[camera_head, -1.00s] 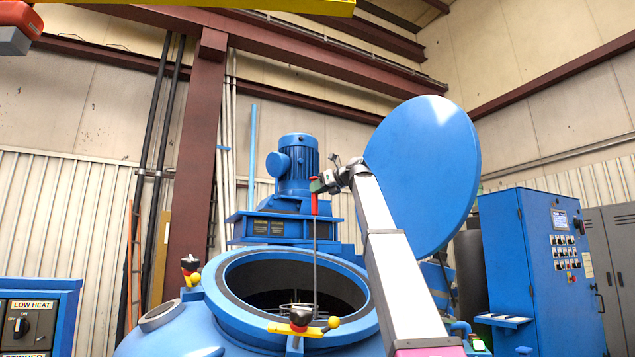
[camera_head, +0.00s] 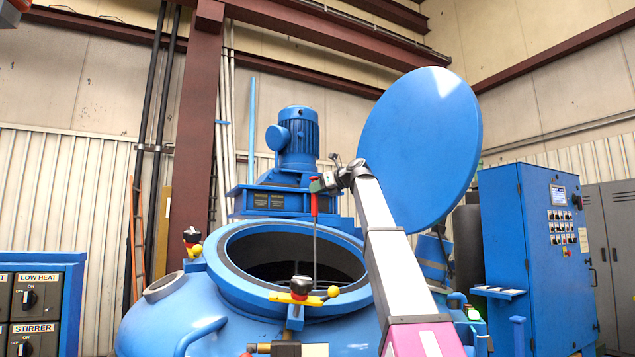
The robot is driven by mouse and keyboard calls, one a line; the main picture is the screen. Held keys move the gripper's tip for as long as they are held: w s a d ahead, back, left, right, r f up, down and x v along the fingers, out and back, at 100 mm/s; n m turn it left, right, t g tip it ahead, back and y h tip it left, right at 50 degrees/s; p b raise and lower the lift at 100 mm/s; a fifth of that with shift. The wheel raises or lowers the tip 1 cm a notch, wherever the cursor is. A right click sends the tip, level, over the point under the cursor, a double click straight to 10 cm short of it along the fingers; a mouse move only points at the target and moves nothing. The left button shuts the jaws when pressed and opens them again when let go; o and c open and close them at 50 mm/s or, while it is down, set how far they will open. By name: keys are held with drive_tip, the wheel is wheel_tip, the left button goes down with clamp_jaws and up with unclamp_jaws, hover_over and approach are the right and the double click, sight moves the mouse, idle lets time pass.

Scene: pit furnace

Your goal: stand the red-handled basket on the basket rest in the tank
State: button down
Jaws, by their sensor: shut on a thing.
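My gripper (camera_head: 316,184) is shut on the red handle (camera_head: 314,204) at the top of the basket's long thin rod. The rod (camera_head: 315,245) hangs about upright and runs down through the round mouth of the blue tank (camera_head: 231,262). The basket's lower part is out of sight below the tank's front rim. The inside of the tank is dark, and the basket rest cannot be seen.
The round blue lid (camera_head: 420,150) stands open behind my arm. A blue motor (camera_head: 297,138) stands behind the mouth. Control cabinets stand at right (camera_head: 538,250) and left (camera_head: 35,300).

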wheel_tip(320, 180, down, 23)
drive_tip(key=shift+r, duration=0.15)
idle(1.4)
drive_tip(key=shift+f, duration=0.5)
idle(0.7)
drive_tip(key=shift+c, duration=1.4)
unclamp_jaws()
drive_tip(key=shift+f, duration=0.1)
drive_tip(key=shift+d, duration=0.1)
drive_tip(key=v, duration=1)
drive_tip(key=shift+s+d+r, duration=0.2)
drive_tip(key=shift+s+d, duration=0.05)
